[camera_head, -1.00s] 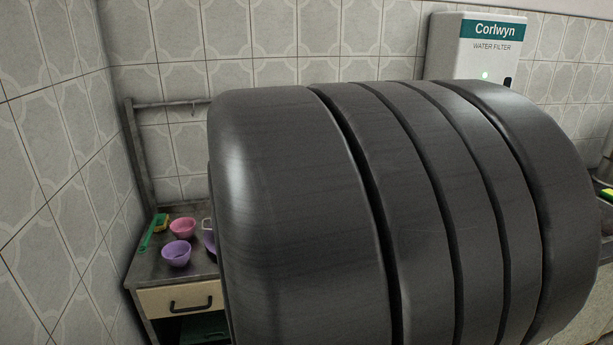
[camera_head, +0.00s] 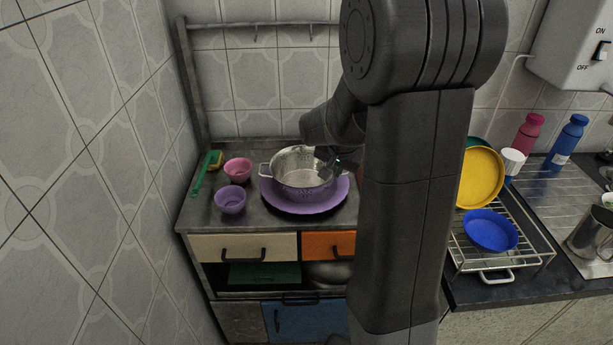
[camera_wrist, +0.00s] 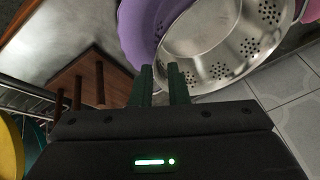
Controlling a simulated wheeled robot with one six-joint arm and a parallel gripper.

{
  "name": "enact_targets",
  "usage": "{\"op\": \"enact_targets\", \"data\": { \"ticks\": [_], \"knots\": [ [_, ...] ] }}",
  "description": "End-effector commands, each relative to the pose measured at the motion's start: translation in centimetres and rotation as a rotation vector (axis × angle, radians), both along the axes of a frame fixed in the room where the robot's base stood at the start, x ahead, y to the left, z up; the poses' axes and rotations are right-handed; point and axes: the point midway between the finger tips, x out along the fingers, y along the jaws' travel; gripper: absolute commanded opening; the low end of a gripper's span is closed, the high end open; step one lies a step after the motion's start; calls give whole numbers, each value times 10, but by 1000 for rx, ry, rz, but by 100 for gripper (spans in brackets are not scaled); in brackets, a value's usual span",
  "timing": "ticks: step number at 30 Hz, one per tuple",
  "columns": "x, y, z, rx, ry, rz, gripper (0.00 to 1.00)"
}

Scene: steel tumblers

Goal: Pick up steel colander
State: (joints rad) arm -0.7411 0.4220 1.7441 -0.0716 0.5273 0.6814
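The steel colander (camera_head: 290,170), a shiny bowl with punched holes and side handles, rests upright on a purple plate (camera_head: 300,207) on the worktop at the left. My gripper (camera_head: 328,164) is at the colander's right rim in the head view, partly hidden behind my arm. In the wrist view, its two dark fingers (camera_wrist: 160,80) point at the near rim of the colander (camera_wrist: 205,70), with a narrow gap between them. One handle shows on the far side. The handle near my fingers cannot be made out, so I cannot tell whether they grip it.
A pink bowl (camera_head: 238,169), a purple bowl (camera_head: 230,201) and a green-handled brush (camera_head: 203,175) stand left of the plate. At right, a wire rack (camera_head: 520,250) holds yellow and blue dishes. A rail and tiled wall rise behind the worktop.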

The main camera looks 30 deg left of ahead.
Motion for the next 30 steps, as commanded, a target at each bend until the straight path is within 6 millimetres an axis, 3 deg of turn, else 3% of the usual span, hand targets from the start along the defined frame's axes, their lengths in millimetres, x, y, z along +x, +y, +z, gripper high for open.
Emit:
{"op": "enact_targets", "data": {
  "ticks": [4, 14, 22, 30],
  "knots": [
    [6, 5, -17, -2, 2, 0, 14],
    [12, 10, -34, -2, 2, 0, 14],
    [22, 19, -63, -3, 2, 1, 14],
    [25, 22, -71, 1, 0, 0, 14]
  ]
}}
